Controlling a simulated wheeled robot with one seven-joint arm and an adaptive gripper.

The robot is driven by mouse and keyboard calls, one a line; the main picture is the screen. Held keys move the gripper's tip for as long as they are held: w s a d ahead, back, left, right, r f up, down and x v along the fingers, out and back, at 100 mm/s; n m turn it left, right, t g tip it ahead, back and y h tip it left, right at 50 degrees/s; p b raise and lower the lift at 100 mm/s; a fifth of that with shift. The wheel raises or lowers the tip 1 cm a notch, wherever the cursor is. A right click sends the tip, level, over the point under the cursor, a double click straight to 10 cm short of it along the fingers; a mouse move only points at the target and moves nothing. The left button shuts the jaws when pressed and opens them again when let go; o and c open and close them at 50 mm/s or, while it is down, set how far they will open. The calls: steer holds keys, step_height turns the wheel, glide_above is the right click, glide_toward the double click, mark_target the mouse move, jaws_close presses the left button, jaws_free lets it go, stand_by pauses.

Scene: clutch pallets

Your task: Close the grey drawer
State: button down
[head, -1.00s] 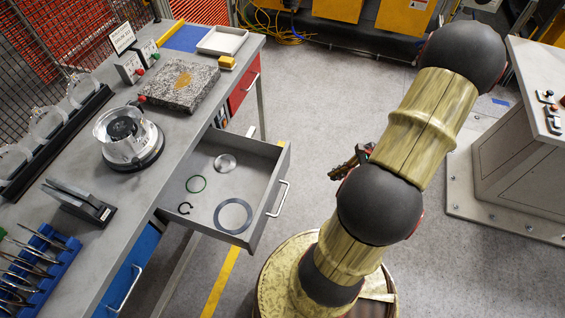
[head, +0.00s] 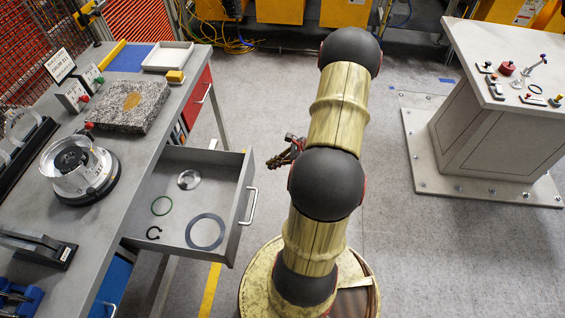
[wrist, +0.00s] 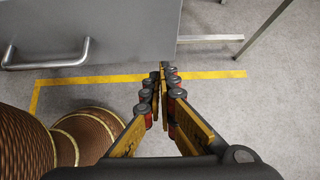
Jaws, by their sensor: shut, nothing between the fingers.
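The grey drawer (head: 180,236) is pulled out from the bench, to the left of my arm in the head view. It holds a large grey ring, a green ring, a black clip and a metal disc. Its bar handle (head: 250,206) is on the front panel. In the wrist view the drawer front (wrist: 130,28) fills the upper left, with the handle (wrist: 48,60) at far left. In the head view my gripper (head: 278,158) shows partly beside my arm, right of the drawer and apart from the handle.
A red drawer (head: 198,98) and a blue drawer (head: 112,285) look closed. A grey pedestal (head: 485,125) stands at right. Floor between is clear.

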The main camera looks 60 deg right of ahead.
steer(key=shift+w+a+f+b, duration=0.15)
steer(key=shift+w+a, duration=0.15)
steer(key=shift+w, duration=0.4)
steer(key=shift+w+a+b, duration=0.1)
steer(key=shift+w+a, duration=0.2)
steer(key=shift+w, duration=0.4)
steer(key=shift+w+a+f+b, duration=0.15)
steer(key=shift+w+a, duration=0.15)
steer(key=shift+w, duration=0.4)
steer(key=w+a+b, duration=0.1)
steer(key=w+a, duration=0.3)
steer(key=w, duration=0.6)
steer(key=w+a, duration=0.5)
steer(key=w, duration=0.6)
steer(key=w+a+b, duration=0.1)
steer(key=w+a, duration=0.3)
steer(key=w, duration=0.7)
steer(key=shift+w+a+b, duration=0.15)
steer(key=shift+a+b, duration=0.05)
steer(key=shift+b, duration=0.1)
steer(key=shift+w+a+r, duration=0.1)
steer(key=shift+w, duration=0.25)
